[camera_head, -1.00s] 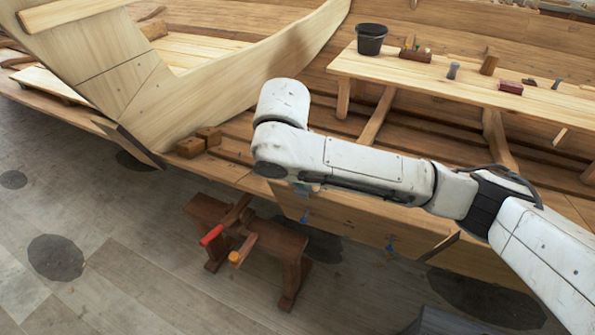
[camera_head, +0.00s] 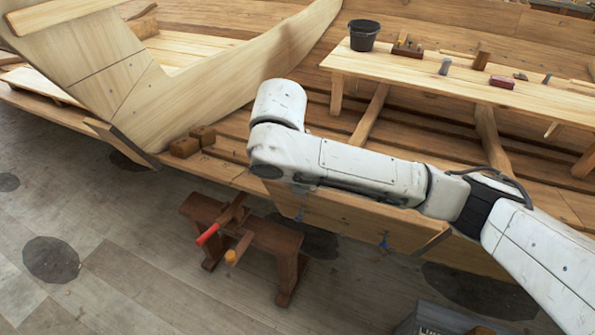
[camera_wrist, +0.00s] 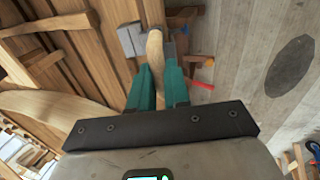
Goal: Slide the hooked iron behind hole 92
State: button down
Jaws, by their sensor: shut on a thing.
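My gripper (camera_wrist: 158,75) shows in the wrist view with two green fingers closed on a tan, rounded wooden handle (camera_wrist: 155,47). Grey metal (camera_wrist: 130,40) shows just beyond the fingertips, left of the handle; I take it with the handle to be the hooked iron, though its hook cannot be made out. In the head view my white arm hides the gripper and the held thing. The wooden hull planking (camera_head: 355,215) runs below and behind the arm, with small blue fittings along it. No hole number is legible, so hole 92 cannot be picked out.
A low wooden trestle (camera_head: 240,235) with red and orange handles stands on the floor in front of the hull. A bench (camera_head: 450,80) at the back right bears a black bucket (camera_head: 363,35) and several tools. Wooden blocks (camera_head: 192,142) lie left of my arm. The floor at front left is open.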

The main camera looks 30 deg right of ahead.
jog(key=shift+r, duration=0.1)
jog(key=c, duration=1)
grip_release()
jog(key=shift+a, duration=0.1)
notch_tip(320, 180, up, 8)
jog(key=p, duration=0.7)
